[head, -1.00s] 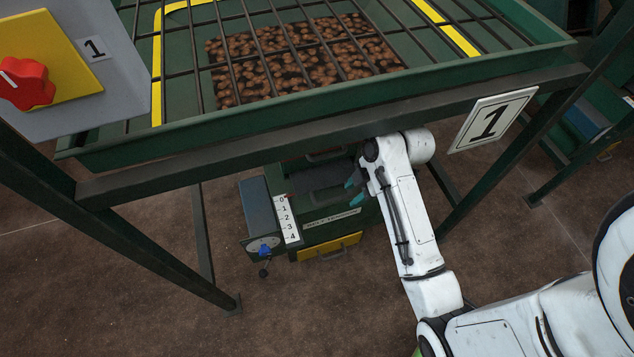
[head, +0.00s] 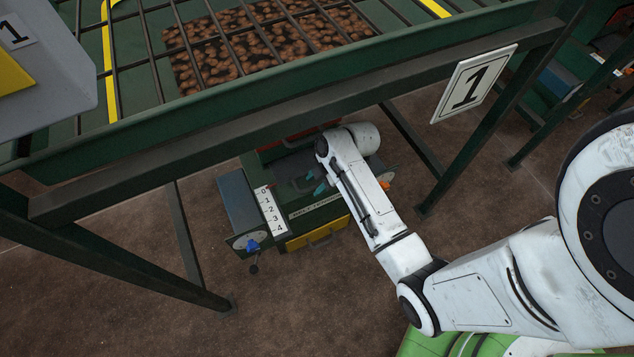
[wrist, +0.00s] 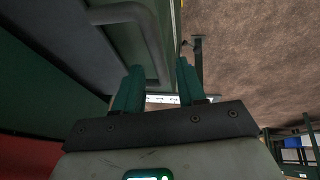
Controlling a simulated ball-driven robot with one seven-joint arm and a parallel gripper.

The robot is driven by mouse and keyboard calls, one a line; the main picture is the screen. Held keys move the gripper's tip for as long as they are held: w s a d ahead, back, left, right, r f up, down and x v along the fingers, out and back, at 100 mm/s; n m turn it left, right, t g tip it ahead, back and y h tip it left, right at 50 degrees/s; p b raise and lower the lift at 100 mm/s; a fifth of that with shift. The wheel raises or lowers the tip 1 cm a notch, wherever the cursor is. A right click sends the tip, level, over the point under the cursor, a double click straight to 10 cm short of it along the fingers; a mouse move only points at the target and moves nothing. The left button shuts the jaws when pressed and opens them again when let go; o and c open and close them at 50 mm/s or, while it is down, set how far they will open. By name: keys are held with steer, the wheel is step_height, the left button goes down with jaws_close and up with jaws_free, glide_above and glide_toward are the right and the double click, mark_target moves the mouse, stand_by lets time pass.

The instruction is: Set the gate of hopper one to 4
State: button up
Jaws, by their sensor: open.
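Hopper one (head: 180,125) is a green bin with a bar grate, and its sign (head: 474,82) reads 1. Below it hangs a green outlet unit with a white scale (head: 270,209) marked 0 to 4. A blue knob (head: 252,246) sits on a round plate under the scale. My gripper (head: 315,184) is open, over the unit to the right of the scale.
Brown round pieces (head: 265,40) lie under the grate. The hopper's front beam (head: 300,105) crosses above my arm, and dark legs (head: 180,235) stand at the sides. A grey box with a yellow plate (head: 45,65) is at upper left. Brown floor is open in front.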

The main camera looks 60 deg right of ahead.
steer(key=shift+f, duration=0.1)
steer(key=shift+c, duration=0.2)
jaws_close()
stand_by(0.5)
